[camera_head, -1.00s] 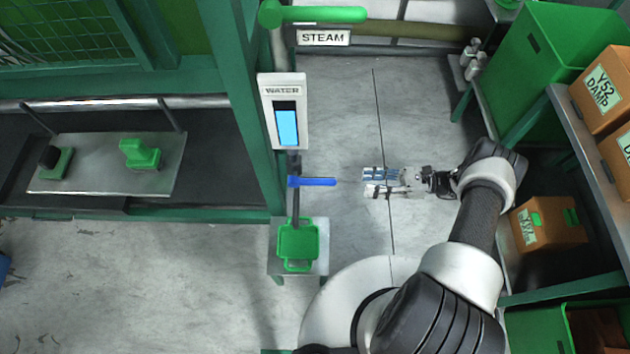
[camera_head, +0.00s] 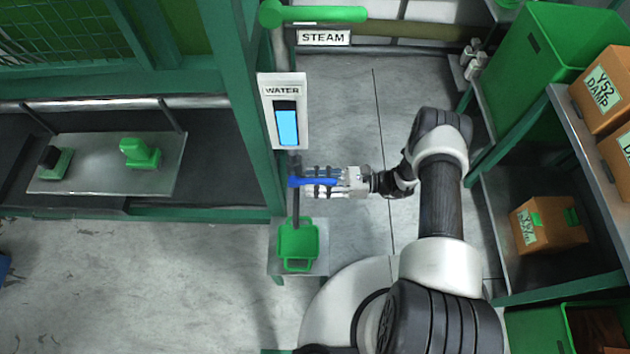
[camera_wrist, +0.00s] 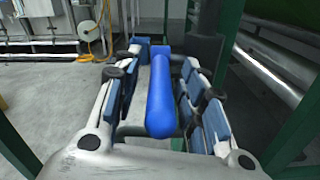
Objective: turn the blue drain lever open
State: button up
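The blue drain lever (camera_head: 314,182) points right from the pipe under the water gauge (camera_head: 288,125) in the head view. My gripper (camera_head: 322,182) is at the lever, with its fingers along the lever's length. In the wrist view the blue lever (camera_wrist: 161,100) lies between the two blue-padded fingers of my gripper (camera_wrist: 160,90). The fingers are open, with a visible gap on each side of the lever. The lever's far end meets a blue block on the pipe.
A green container (camera_head: 297,242) stands on a small stand below the lever. A green pipe handle (camera_head: 325,14) with a STEAM sign (camera_head: 323,38) is above. Shelves with cardboard boxes (camera_head: 548,224) stand at the right. The floor (camera_head: 345,100) between is clear.

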jog(key=shift+a, duration=0.1)
jog(key=shift+c, duration=0.3)
grip_shut()
dwell(0.5)
